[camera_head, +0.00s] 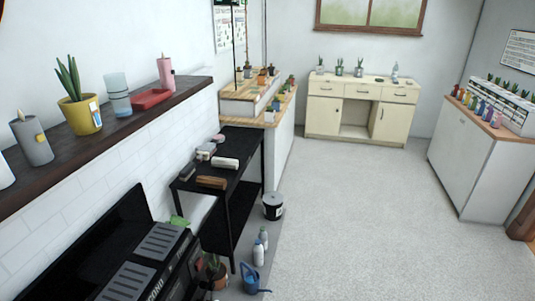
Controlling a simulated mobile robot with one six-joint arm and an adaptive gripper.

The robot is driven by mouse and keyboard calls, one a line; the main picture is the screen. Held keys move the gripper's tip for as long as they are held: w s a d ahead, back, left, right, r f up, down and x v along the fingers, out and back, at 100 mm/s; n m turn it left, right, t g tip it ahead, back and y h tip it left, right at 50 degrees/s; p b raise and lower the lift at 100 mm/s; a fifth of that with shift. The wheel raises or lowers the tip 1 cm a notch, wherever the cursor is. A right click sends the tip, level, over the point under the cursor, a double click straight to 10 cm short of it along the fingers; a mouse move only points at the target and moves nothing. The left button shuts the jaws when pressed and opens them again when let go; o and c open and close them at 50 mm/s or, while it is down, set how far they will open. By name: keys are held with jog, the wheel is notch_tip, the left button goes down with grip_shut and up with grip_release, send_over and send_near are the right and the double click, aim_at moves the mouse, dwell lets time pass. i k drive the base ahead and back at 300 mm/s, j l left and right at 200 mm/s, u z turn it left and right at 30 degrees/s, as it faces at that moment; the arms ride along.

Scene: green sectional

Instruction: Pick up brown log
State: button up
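A small brown log-like piece (211,182) lies on top of the black table (238,185), close to its near edge. It looks like a short brown bar, but it is too small to make out its detail. Several pale blocks or bundles lie farther back on the same table, including a whitish one (225,163). My gripper is not in view, so its position and state do not show.
A black grill (150,255) stands at the lower left, beside the table. A wall shelf (110,125) with pots and candles runs above. A black bucket (273,206), white bottles and a blue watering can (251,280) stand on the floor. The grey floor to the right is clear.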

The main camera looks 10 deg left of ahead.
aim_at(209, 182)
jog(key=i+l+z, duration=0.15)
jog(key=i, duration=0.85)
jog(key=i+l+z, duration=0.15)
jog(key=i, duration=0.9)
jog(key=i+j+u, duration=0.25)
jog(key=u, duration=0.2)
jog(key=i+j+u, duration=0.1)
jog(key=i+u, duration=0.75)
jog(key=i+l+u, duration=0.15)
jog(key=i+u, duration=0.25)
jog(key=i+j+u, duration=0.15)
jog(key=i+j, duration=0.05)
jog(key=i, duration=0.1)
